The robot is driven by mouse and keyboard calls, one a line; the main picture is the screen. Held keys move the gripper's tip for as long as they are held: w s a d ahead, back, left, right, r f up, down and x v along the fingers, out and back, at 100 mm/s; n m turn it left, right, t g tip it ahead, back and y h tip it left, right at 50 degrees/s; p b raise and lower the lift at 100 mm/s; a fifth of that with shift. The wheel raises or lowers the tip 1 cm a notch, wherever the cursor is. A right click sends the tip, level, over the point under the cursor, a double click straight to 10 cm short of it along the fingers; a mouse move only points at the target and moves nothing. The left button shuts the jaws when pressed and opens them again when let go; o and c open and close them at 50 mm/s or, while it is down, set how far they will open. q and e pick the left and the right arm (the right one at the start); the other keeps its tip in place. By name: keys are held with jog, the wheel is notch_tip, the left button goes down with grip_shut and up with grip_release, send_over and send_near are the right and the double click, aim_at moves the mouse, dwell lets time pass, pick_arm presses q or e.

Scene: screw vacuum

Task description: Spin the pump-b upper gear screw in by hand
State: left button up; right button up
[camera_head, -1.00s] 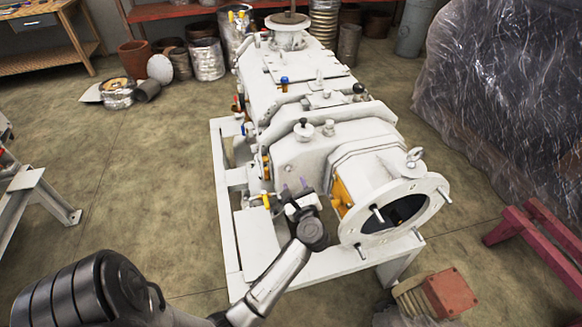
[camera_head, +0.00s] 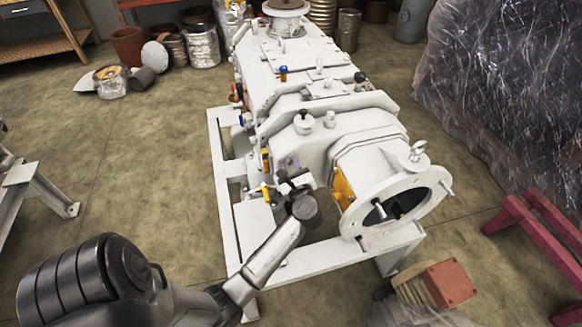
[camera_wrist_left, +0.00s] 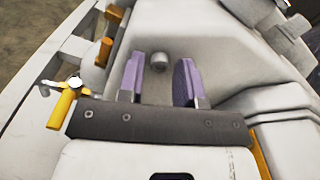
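The white pump (camera_head: 285,95) stands on a white frame in the middle of the head view. My left gripper (camera_head: 289,172) is at the near left side of the pump's end housing, with its fingertips hard to make out there. In the left wrist view the left gripper (camera_wrist_left: 160,80) shows two purple fingers spread apart. A small grey round screw head (camera_wrist_left: 159,62) on the white housing shows between the fingers, and neither finger visibly touches it. I cannot tell how deep the screw sits. My right gripper is not in view.
A yellow-handled valve (camera_head: 265,192) sits just left of the gripper, also in the left wrist view (camera_wrist_left: 62,105). The round end flange (camera_head: 352,222) with studs is to the right. The white frame (camera_head: 228,215) runs below.

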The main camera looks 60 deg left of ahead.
pick_arm(q)
grip_shut()
jog(key=shift+r+m+p, duration=0.25)
jog(key=shift+m+p, duration=0.65)
jog(key=shift+p, duration=0.25)
jog(key=m+p, duration=0.8)
jog(key=m, duration=0.1)
jog(key=shift+w, duration=0.1)
jog(key=m+p, duration=0.4)
jog(key=m, duration=0.1)
jog(key=shift+a+f+m+p, duration=0.1)
jog(key=shift+m+p, duration=0.75)
jog(key=shift+m, duration=0.55)
